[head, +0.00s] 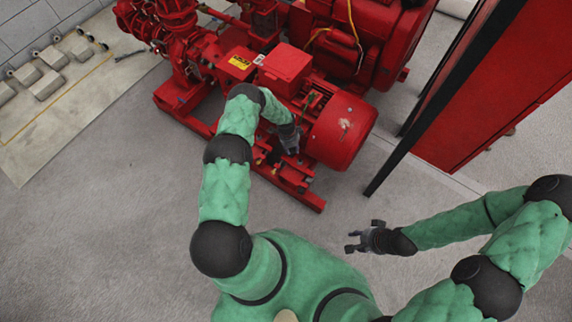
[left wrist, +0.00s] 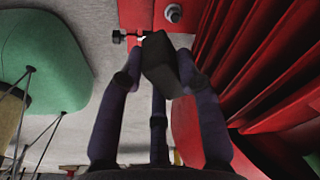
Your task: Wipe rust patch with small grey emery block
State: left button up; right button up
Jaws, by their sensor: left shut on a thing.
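My left gripper (head: 291,148) is low beside the near side of the red motor (head: 330,132), above the red base frame. In the left wrist view its fingers are closed around a small dark grey emery block (left wrist: 163,62), which sticks out past the fingertips. The block cannot be made out in the head view. A pale, brownish rust patch (head: 345,124) shows on the upper part of the motor's rounded housing, to the right of my left gripper and apart from it. My right gripper (head: 360,240) is open and empty over the floor at the lower right.
Red ribbed metal (left wrist: 275,70) fills the right of the left wrist view, close to the fingers. A red cabinet with a black edge (head: 445,95) stands at the right. A pale slab with several grey blocks (head: 48,85) lies at the far left. The grey floor between is clear.

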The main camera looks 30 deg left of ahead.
pick_arm(q)
jog(key=m+b, duration=0.1)
jog(key=m, duration=0.1)
send_over(287, 173)
notch_tip(287, 173, down, 10)
jog(key=shift+a+f+b, duration=0.2)
jog(key=shift+f+b, duration=0.8)
jog(key=shift+f, duration=0.55)
jog(key=shift+a+f+b, duration=0.15)
jog(key=shift+f+b, duration=0.8)
jog(key=shift+f, duration=0.6)
jog(key=shift+f, duration=1)
jog(key=shift+w, duration=0.1)
jog(key=shift+d+r, duration=0.15)
jog(key=shift+d, duration=1.85)
jog(key=shift+s+f, duration=0.2)
jog(key=shift+a+f, duration=0.15)
jog(key=shift+a, duration=1.8)
jog(key=shift+c, duration=0.4)
